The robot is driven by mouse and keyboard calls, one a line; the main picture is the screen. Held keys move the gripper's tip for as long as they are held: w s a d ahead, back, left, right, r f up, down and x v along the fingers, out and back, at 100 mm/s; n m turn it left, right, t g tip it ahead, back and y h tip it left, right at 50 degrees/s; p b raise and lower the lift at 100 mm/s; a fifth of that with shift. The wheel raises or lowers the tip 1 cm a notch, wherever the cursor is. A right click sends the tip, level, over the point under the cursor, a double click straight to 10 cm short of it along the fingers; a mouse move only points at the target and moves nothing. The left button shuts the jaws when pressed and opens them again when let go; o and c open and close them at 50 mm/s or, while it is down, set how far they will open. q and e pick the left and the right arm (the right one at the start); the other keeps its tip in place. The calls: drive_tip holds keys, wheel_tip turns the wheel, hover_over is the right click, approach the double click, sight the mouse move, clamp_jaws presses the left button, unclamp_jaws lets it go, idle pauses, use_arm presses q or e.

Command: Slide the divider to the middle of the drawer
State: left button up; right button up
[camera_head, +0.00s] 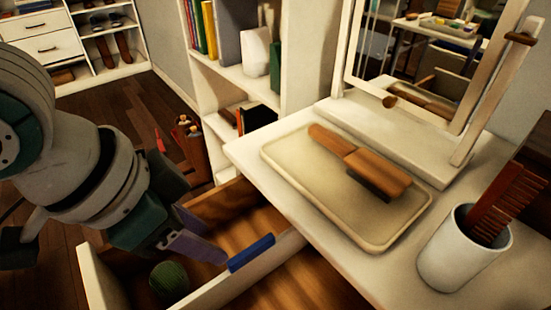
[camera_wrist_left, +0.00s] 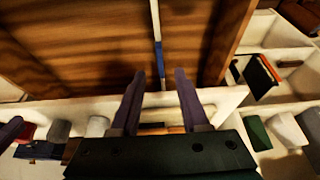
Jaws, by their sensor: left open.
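The divider is a thin white board with a blue grip (camera_head: 250,253) on its upper edge. It stands upright in the open drawer (camera_head: 98,280), with wooden drawer floor showing on both sides. The left wrist view shows the divider's edge and blue part (camera_wrist_left: 160,62) beyond the fingers, in line with the gap between them. My left gripper (camera_head: 205,232) is open and empty, just left of the blue grip in the head view. Contact with the divider cannot be told. My right gripper is out of view.
A green ball (camera_head: 170,281) lies in the drawer's left part. The white tabletop (camera_head: 345,268) overhangs the drawer at right, carrying a tray (camera_head: 300,178) with a brush (camera_head: 362,165), a cup (camera_head: 460,255) with a comb, and a mirror. A bookshelf (camera_head: 297,62) stands behind.

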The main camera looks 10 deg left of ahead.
sight(238, 258)
use_arm(q)
drive_tip(key=b+x, duration=0.2)
drive_tip(key=x, duration=0.6)
drive_tip(key=shift+w+d+f+b, duration=0.1)
drive_tip(key=shift+f+b, duration=0.2)
drive_tip(key=shift+b, duration=0.1)
clamp_jaws()
idle(0.9)
